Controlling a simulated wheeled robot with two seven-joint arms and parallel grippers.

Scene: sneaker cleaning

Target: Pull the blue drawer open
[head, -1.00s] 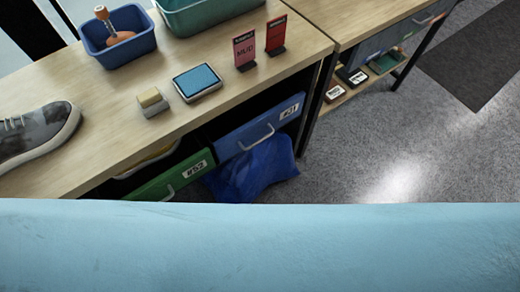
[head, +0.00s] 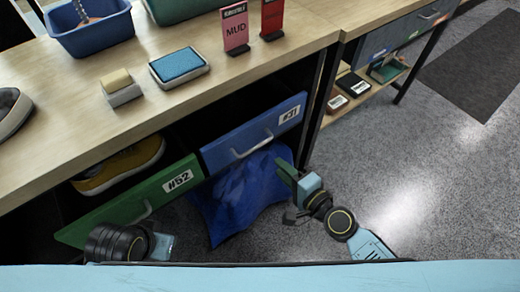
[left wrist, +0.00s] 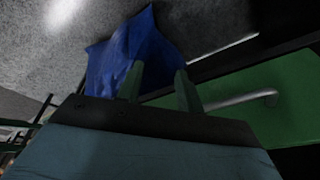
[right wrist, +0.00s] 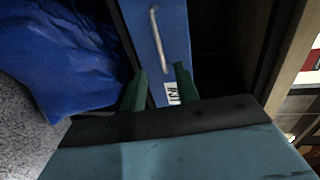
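The blue drawer (head: 222,150), labelled #31, is under the table with its silver handle (head: 252,146) across its front. Dark space shows above its front; I cannot tell how far out it stands. My right gripper (head: 286,172) is below and to the right of the handle, apart from it. In the right wrist view, its green fingers (right wrist: 158,88) are apart and empty, near the label end of the drawer front (right wrist: 173,28); the handle (right wrist: 157,38) lies beyond them. My left gripper (left wrist: 159,88) is open and empty, low by the green drawer; its fingers are unclear in the head view.
The green drawer (head: 130,205), labelled #52, stands out with a yellow shoe (head: 120,165) in it. A blue bag (head: 240,198) lies under the blue drawer, beside my right gripper. A table leg (head: 318,105) stands right of the drawer.

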